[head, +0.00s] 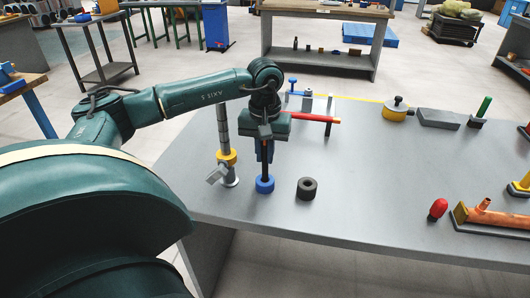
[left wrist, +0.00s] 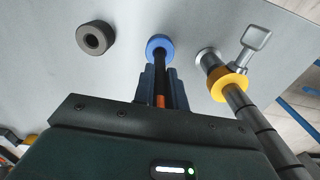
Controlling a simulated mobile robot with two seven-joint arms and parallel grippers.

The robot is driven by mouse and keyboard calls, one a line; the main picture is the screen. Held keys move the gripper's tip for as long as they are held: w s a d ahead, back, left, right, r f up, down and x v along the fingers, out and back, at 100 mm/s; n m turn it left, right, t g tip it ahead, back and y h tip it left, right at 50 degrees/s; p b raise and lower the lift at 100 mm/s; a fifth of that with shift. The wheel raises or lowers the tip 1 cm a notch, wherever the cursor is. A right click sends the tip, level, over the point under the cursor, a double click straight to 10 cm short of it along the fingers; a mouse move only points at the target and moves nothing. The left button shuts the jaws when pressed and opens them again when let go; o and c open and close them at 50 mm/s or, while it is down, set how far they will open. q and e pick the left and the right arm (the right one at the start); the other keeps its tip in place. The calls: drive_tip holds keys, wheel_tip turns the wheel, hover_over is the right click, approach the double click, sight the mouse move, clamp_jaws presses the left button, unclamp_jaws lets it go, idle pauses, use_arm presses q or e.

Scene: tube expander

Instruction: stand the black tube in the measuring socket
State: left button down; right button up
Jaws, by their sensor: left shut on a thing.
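My left gripper (head: 265,154) is shut on the black tube (head: 265,171) and holds it upright, with the arm above it. In the left wrist view the black tube (left wrist: 160,70) runs from between the fingers to the blue ring-shaped socket (left wrist: 159,44). The blue socket (head: 264,185) stands on the grey table, and the tube's lower end is at its middle. I cannot tell whether the tube rests on its bottom. A dark grey ring-shaped socket (head: 307,187) stands to its right, empty. My right gripper is not in view.
A banded post with a yellow collar (head: 227,157) stands close on the left of the blue socket. A red bar (head: 315,118) shows behind the gripper. A red-capped piece (head: 438,208) and a copper pipe fitting (head: 490,214) are on the right. The table's middle is clear.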

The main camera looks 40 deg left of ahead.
use_arm(q)
drive_tip(key=shift+f, duration=0.2)
unclamp_jaws()
idle(1.5)
